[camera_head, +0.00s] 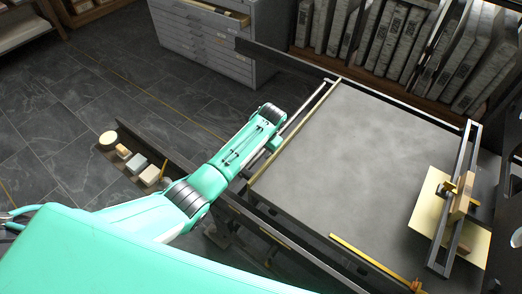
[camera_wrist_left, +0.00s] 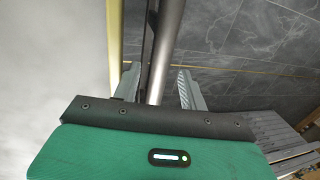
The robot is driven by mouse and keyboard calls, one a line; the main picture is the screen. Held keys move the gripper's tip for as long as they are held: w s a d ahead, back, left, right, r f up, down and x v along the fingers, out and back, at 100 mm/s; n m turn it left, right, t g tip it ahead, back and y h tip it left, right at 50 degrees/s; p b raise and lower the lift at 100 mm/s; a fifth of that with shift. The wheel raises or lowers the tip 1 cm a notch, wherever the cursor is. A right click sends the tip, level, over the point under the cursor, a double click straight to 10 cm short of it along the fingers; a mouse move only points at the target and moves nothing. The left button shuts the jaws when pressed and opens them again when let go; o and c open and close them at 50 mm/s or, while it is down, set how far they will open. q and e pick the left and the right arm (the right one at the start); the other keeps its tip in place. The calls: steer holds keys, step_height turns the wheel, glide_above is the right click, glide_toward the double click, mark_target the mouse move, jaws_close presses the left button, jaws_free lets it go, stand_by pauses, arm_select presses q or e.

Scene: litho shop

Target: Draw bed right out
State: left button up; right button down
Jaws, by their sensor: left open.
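The press bed (camera_head: 350,160) is a broad grey slab with a brass strip along its left edge, and fills the right half of the head view. A round metal bar (camera_head: 304,97) runs beside that edge. My left arm reaches to the bar from the left. My left gripper (camera_head: 275,143) is at the bar, its fingertips hard to make out from the head. In the left wrist view my left gripper (camera_wrist_left: 160,80) is open, with the bar (camera_wrist_left: 166,40) running between its two fingers. I cannot tell whether a finger touches it.
A dark frame (camera_head: 468,200) with a wooden block stands over a cream sheet (camera_head: 425,205) at the bed's right. Shelved stone slabs (camera_head: 400,45) stand behind. A drawer cabinet (camera_head: 205,45) stands at the back left. A ledge with small blocks (camera_head: 150,175) lies left of my arm. The tiled floor beyond is clear.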

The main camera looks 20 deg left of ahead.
arm_select(q)
steer(key=shift+a+f, duration=0.1)
steer(key=shift+f, duration=0.6)
jaws_close()
